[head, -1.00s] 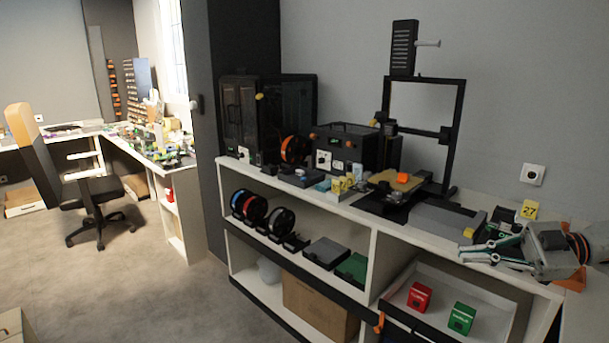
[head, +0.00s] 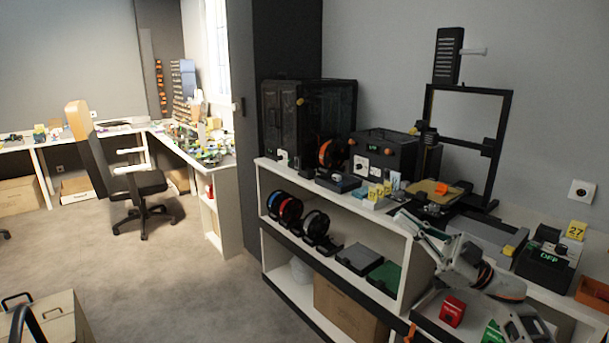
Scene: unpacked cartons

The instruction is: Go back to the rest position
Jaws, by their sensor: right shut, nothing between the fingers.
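My right gripper (head: 402,217) is in the lower right of the head view, in front of the white shelf unit (head: 408,262). Its fingers point up and to the left and are shut with nothing between them. It is apart from the red box (head: 452,311) and the green box (head: 494,334), which are lower down in the open drawer area.
The shelf unit carries a 3D printer (head: 484,143), a dark enclosure (head: 290,120) and a black device with "DFP" (head: 545,266). An office chair (head: 140,183) stands at the left. The carpet floor (head: 180,270) between is clear.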

